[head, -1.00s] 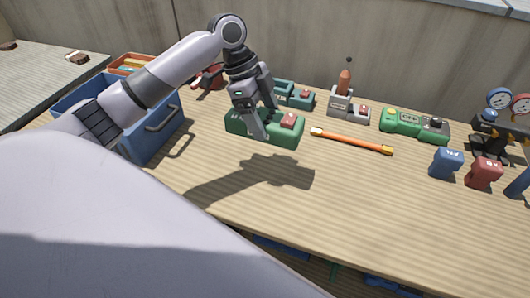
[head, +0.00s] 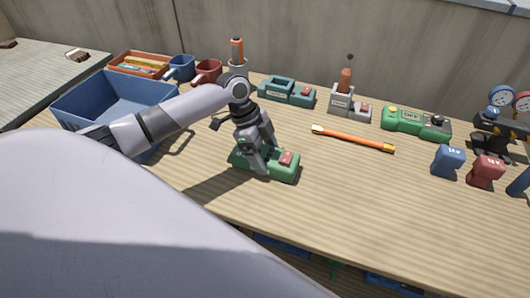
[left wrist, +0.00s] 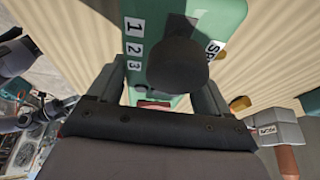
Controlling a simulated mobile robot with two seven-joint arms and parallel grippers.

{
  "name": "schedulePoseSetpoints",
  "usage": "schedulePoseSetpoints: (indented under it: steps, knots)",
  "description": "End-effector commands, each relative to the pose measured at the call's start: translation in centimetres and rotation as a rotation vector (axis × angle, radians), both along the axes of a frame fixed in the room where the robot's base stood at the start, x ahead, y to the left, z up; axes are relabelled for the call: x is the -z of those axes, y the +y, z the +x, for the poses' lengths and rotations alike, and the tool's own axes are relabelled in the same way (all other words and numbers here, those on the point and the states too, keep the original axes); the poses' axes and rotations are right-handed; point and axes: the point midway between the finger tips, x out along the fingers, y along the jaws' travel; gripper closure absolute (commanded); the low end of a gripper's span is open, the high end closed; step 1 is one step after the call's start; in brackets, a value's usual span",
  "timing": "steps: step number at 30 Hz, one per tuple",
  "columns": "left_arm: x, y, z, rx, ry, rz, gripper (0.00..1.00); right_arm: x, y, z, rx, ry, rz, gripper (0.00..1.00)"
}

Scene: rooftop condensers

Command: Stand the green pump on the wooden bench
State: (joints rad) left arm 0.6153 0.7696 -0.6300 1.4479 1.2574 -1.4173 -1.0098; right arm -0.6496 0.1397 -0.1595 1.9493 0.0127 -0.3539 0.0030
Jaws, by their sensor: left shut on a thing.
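The green pump (head: 283,168), with a red block on its right end, is held level over the middle of the wooden bench (head: 330,215). Its underside is down at the bench top; I cannot tell whether it touches. My left gripper (head: 257,158) comes from above and is shut on the pump, hiding part of its left half. In the left wrist view the pump's green body (left wrist: 225,18) shows number labels and a black rounded part between the fingers. My right gripper is not in view.
An orange rod (head: 352,138) lies behind and right of the pump. A teal device (head: 287,91), a grey device (head: 348,103) and another green device (head: 416,123) stand at the back. A blue bin (head: 115,100) is left. Bench room is clear in front and right.

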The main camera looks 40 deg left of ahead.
Motion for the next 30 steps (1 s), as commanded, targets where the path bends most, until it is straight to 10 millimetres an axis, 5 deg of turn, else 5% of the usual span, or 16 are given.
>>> schedulePoseSetpoints:
  steps: [7, 8, 9, 20, 30]
  knots:
    - [0.1, 0.0, 0.1, 0.0, -0.004, -0.002, 0.78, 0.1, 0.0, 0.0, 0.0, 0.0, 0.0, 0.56]
    - [0.2, 0.0, 0.0, 0.0, 0.0, 0.0, 0.15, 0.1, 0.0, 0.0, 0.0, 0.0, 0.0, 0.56]
    - [0.2, 0.0, 0.0, 0.0, 0.0, 0.0, 0.02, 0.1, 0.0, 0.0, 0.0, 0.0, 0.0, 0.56]
    - [-0.6, 0.2, 0.0, -0.002, -0.001, 0.0, 0.0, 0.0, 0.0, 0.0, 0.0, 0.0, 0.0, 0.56]
    - [-6.9, 2.8, -0.5, -0.002, -0.004, 0.001, 0.0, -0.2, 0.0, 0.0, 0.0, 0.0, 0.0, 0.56]
